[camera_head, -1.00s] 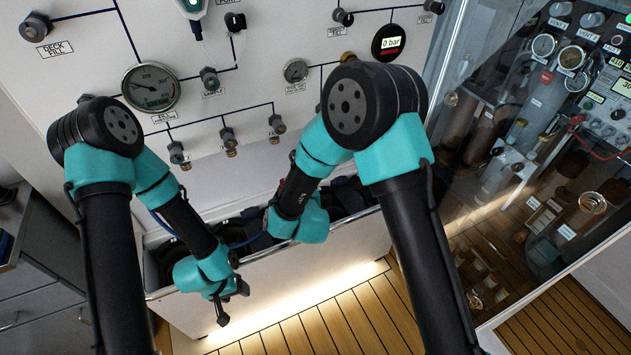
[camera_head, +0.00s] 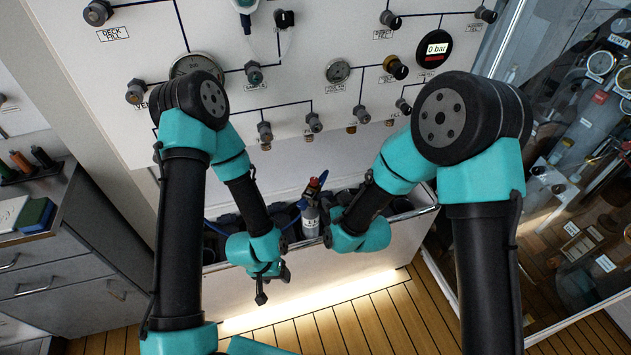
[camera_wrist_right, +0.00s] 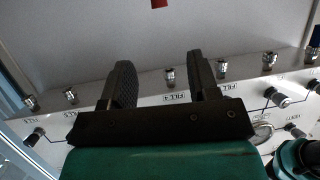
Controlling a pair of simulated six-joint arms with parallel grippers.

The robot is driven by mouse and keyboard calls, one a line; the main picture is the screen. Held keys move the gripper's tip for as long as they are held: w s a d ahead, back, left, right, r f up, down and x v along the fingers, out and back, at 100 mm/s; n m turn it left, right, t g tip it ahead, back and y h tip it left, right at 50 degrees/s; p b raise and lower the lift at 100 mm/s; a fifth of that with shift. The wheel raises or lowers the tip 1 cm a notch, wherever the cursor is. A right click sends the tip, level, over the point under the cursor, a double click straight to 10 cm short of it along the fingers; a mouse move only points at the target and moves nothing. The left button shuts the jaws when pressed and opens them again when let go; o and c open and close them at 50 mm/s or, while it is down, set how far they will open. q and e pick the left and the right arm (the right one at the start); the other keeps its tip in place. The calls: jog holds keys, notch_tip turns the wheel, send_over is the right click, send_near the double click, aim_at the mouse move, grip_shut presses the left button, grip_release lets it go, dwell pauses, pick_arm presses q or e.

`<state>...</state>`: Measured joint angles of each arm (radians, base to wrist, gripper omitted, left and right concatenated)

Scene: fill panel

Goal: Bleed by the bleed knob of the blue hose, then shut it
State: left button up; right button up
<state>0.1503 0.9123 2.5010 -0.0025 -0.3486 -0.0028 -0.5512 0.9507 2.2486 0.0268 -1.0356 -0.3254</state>
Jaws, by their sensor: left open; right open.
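A blue hose (camera_head: 301,205) shows between my arms in the head view, beside a grey cylinder (camera_head: 311,222) in the trough below the panel. A dark fitting with red and yellow parts (camera_head: 316,185) stands above the cylinder; I cannot tell which part is the bleed knob. My left gripper (camera_head: 271,284) is open and empty, in front of the trough. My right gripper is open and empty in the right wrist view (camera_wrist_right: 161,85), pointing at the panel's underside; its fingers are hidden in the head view. A small red piece (camera_wrist_right: 159,3) shows at that view's top edge.
The white panel (camera_head: 215,30) carries a row of fill fittings (camera_head: 314,122), dial gauges and a display (camera_head: 435,48) reading 0 bar. The trough wall (camera_head: 340,275) runs below. A glass cabinet (camera_head: 560,200) stands right, drawers (camera_head: 50,270) left.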

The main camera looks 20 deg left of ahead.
aim_at(315, 180)
jog(key=x, duration=1.6)
jog(key=shift+f, duration=0.15)
jog(key=c, duration=0.9)
